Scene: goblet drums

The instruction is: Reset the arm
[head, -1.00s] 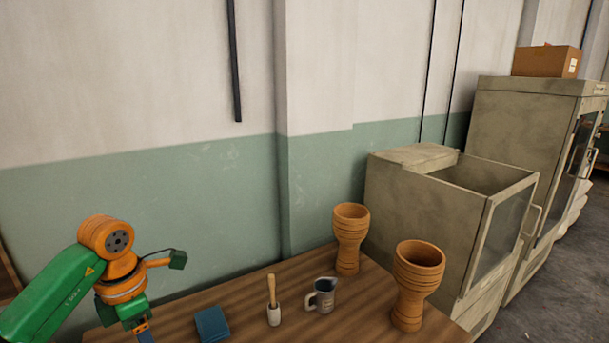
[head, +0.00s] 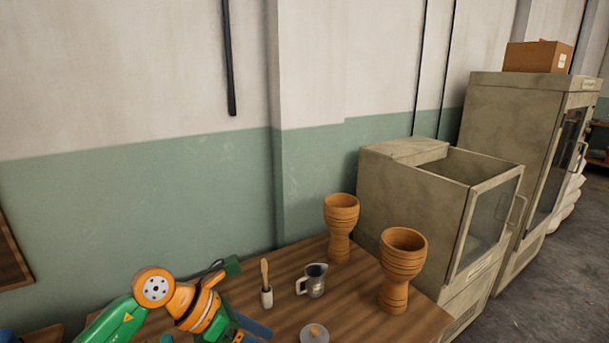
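My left arm comes in from the lower left, green and orange. Its gripper (head: 252,328) is at the bottom edge, over the front of the wooden table (head: 375,323). Only a blue-grey part of it shows, and I cannot tell whether it is open or shut. Two orange-brown goblet drums stand upright on the table, one at the back (head: 341,226) and one nearer on the right (head: 402,269). The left gripper is to their left and apart from them. My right gripper is not in view.
Beige cabinets (head: 409,200) stand right of the table, and a wall is behind. The table's right front is clear.

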